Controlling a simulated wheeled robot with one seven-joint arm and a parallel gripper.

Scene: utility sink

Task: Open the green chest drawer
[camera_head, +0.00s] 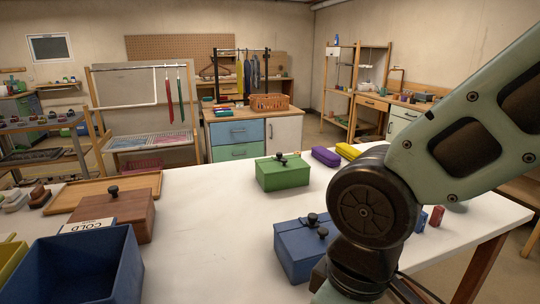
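A small green chest (283,177) with a dark round knob on top stands on the white table, right of the middle of the view. Its lid looks closed, and no pulled-out drawer shows on it. Behind the table, a wood-topped cabinet has a green drawer front (238,152) under a blue drawer front (237,133). Both look shut. My arm fills the right side, with a large dark joint in front of the table. My gripper is below the frame and out of sight.
A blue chest (299,250) with dark knobs stands close beside my arm. Purple (326,156) and yellow (347,151) cases lie behind. A brown wooden box (125,215), a tray and a blue bin (85,270) fill the left. The table's middle (210,220) is clear.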

